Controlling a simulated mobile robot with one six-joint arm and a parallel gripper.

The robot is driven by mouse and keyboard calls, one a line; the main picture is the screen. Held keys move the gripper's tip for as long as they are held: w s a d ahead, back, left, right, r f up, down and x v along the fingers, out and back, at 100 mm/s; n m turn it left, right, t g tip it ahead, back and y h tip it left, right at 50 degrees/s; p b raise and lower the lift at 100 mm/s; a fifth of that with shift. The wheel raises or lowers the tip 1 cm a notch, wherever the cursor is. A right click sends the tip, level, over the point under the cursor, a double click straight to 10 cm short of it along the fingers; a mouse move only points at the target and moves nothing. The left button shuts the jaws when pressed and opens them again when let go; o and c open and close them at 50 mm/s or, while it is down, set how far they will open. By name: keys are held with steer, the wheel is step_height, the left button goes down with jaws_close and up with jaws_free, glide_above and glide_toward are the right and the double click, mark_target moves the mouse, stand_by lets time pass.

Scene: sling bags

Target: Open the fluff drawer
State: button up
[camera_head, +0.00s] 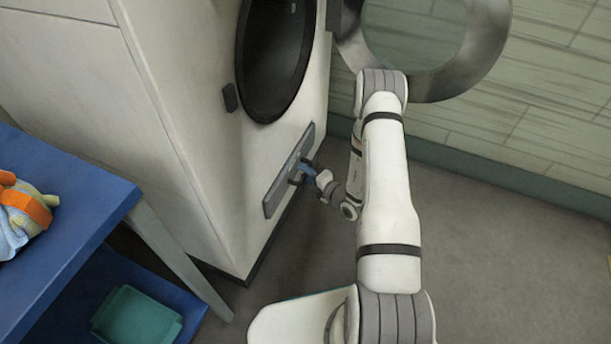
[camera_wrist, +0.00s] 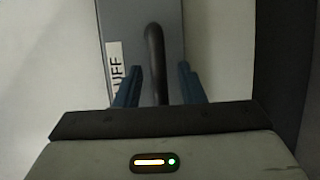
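The fluff drawer (camera_head: 278,190) is a narrow grey panel low on the front of the white machine. Its face lies close to the machine front and looks shut. In the wrist view the drawer front (camera_wrist: 181,30) carries a white label (camera_wrist: 116,68) reading "UFF", partly hidden. A dark curved handle (camera_wrist: 155,60) stands out from it. My gripper (camera_head: 306,172) is at the drawer front. In the wrist view its two blue fingers (camera_wrist: 160,85) stand on either side of the handle, with gaps between them and it. The gripper is open around the handle.
The white machine (camera_head: 190,90) has a round dark opening (camera_head: 275,50) above the drawer, with an open round door (camera_head: 425,85) at the right. A blue table (camera_head: 70,205) with a colourful cloth bundle (camera_head: 22,212) stands left. A teal bin (camera_head: 137,318) sits below. Floor (camera_head: 500,240) at right is clear.

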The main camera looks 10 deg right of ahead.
steer(key=shift+w, duration=0.1)
jaws_close()
stand_by(0.3)
